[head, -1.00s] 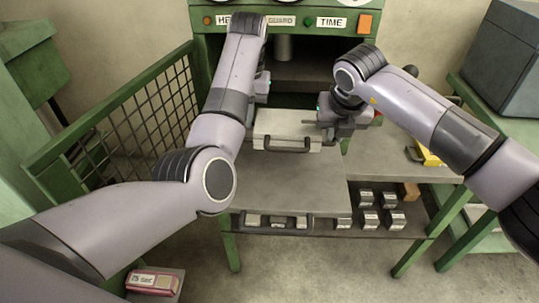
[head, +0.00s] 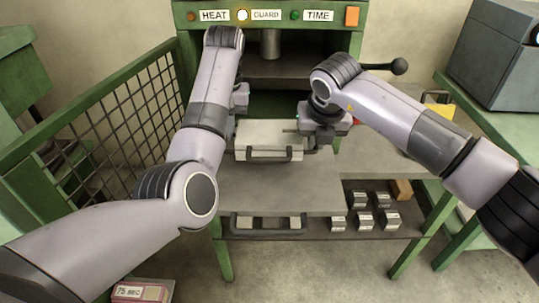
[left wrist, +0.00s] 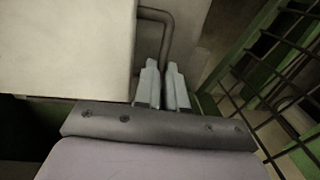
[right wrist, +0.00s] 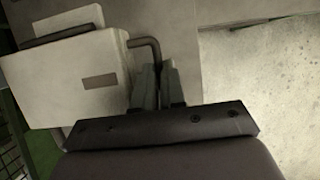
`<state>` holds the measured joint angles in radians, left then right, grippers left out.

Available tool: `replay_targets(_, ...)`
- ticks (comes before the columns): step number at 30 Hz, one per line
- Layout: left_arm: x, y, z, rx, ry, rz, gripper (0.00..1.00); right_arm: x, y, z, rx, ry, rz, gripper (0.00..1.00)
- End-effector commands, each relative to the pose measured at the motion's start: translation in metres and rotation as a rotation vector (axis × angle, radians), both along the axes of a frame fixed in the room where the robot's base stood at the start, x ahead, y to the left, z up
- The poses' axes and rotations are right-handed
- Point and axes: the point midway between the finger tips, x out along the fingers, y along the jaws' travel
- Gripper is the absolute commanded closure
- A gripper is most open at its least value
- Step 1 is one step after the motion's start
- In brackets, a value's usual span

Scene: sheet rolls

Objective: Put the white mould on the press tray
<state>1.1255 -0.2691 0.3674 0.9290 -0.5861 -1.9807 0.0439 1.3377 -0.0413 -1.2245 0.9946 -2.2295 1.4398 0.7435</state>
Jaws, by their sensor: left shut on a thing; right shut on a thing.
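The white mould (head: 270,134), a pale flat box with a dark front handle, is held between my two grippers, in front of the press. My left gripper (left wrist: 163,85) is shut on a dark side handle of the mould; in the head view my own arm mostly hides it. My right gripper (right wrist: 158,85) is shut on the opposite side handle. A flat grey surface, apparently the press tray (head: 270,190), shows below and in front of the mould, with a dark bar handle at its front edge. The gap between mould and tray cannot be judged.
The green press (head: 352,45) stands behind, its dark opening (head: 300,75) facing me. A green mesh guard (head: 95,140) borders the left. Several small metal blocks (head: 363,220) sit on a lower shelf. A green side table (head: 480,120) with a grey box (head: 505,55) stands right.

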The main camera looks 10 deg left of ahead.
Motion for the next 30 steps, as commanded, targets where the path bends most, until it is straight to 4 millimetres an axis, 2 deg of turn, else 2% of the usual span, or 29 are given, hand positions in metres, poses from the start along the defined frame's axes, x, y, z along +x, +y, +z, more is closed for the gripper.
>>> replay_targets(30, 0.000, 0.000, -0.038, 0.001, -0.004, 0.000, 1.00, 0.001, 0.001, -0.037, 0.003, -0.004, 0.001, 1.00)
